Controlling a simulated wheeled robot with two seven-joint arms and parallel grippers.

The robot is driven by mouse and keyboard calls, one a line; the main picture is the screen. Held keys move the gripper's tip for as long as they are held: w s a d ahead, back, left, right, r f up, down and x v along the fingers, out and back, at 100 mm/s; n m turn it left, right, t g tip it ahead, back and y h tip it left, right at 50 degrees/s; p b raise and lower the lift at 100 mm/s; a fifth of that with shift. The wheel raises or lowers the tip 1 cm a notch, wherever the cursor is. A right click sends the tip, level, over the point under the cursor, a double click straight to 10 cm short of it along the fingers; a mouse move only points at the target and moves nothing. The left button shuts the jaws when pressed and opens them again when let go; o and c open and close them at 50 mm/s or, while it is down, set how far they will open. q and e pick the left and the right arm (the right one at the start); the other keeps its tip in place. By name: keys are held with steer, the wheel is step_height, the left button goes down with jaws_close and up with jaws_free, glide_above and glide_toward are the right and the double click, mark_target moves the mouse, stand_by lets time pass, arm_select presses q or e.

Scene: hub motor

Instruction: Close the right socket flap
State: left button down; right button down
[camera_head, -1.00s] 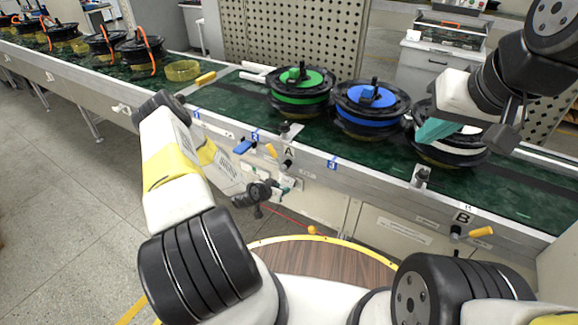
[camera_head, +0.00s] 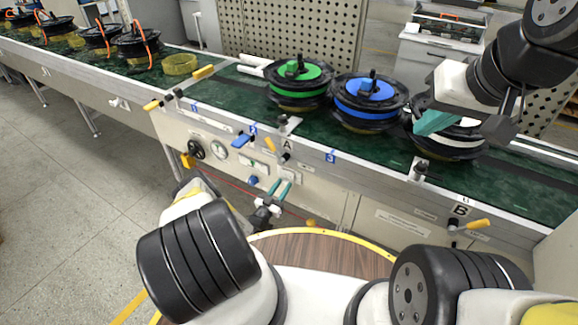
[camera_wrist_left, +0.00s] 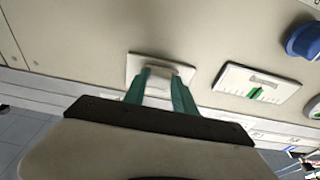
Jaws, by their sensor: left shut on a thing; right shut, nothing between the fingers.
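The right socket (camera_wrist_left: 134,64) is a pale square plate on the beige panel in the left wrist view. Its white flap (camera_wrist_left: 158,81) sits between the teal fingers of my left gripper (camera_wrist_left: 160,84) and appears to stand out from the plate. The fingers hide the flap's sides. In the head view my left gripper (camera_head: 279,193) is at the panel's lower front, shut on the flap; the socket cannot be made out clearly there. My right gripper (camera_head: 436,121) is shut and empty, in front of the white-banded hub motor (camera_head: 447,149).
Above the panel runs the conveyor (camera_head: 225,86), carrying green (camera_head: 300,76) and blue (camera_head: 371,94) hub motors. Yellow-handled levers (camera_head: 477,223) stick out along its front rail.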

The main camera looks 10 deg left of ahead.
arm_select(q)
steer(key=shift+w+d+f+t, duration=0.15)
steer(key=shift+f+t, duration=0.1)
steer(key=shift+t, duration=0.15)
stand_by(0.3)
steer(key=c, duration=1)
jaws_free()
steer(key=shift+w, duration=0.1)
steer(key=v, duration=0.7)
steer(key=shift+s+f, duration=0.15)
steer(key=shift+s, duration=0.2)
steer(key=shift+a, duration=0.25)
